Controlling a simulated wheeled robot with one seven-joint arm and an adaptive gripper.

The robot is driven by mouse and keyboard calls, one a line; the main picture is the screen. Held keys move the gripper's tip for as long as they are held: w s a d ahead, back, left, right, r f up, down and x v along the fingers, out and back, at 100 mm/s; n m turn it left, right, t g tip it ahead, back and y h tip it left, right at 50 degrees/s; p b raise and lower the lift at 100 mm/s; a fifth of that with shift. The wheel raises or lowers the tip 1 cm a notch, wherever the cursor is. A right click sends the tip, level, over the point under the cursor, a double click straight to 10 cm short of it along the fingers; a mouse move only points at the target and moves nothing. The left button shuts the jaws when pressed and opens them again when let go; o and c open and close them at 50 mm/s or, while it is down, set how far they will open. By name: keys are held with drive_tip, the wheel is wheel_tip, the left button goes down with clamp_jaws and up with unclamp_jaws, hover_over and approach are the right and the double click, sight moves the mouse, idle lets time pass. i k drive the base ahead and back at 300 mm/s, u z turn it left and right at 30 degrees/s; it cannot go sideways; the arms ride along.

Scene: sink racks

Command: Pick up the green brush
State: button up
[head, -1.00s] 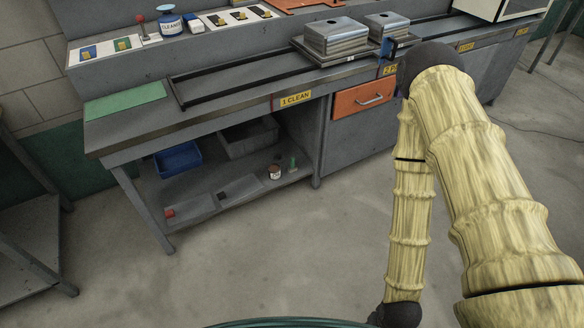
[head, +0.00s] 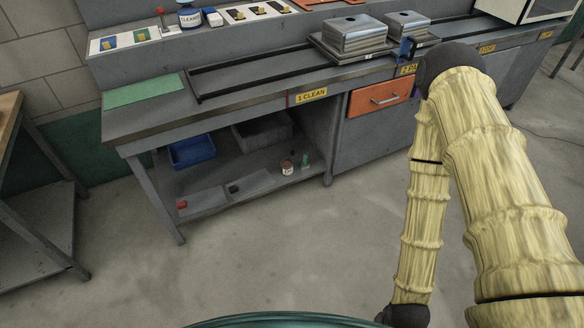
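A small upright green item (head: 305,160) stands on the lower shelf of the bench, right beside a small can (head: 287,167). It may be the green brush, but it is too small to tell. Another small green piece (head: 128,40) with a yellowish part lies on a white panel on the upper ledge, beside a blue one (head: 110,42); I cannot tell what it is. My arm fills the right side of the view, and my gripper is not in view.
The lower shelf (head: 215,197) also holds a blue bin (head: 192,151), a grey bin (head: 262,132) and a red block (head: 182,204). The worktop bears a green mat (head: 143,90) and metal boxes (head: 354,36). A table (head: 40,235) stands at left. The floor in front is clear.

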sight(305, 165)
drive_tip(key=u, duration=0.6)
drive_tip(key=i, duration=1.15)
drive_tip(key=z, duration=0.25)
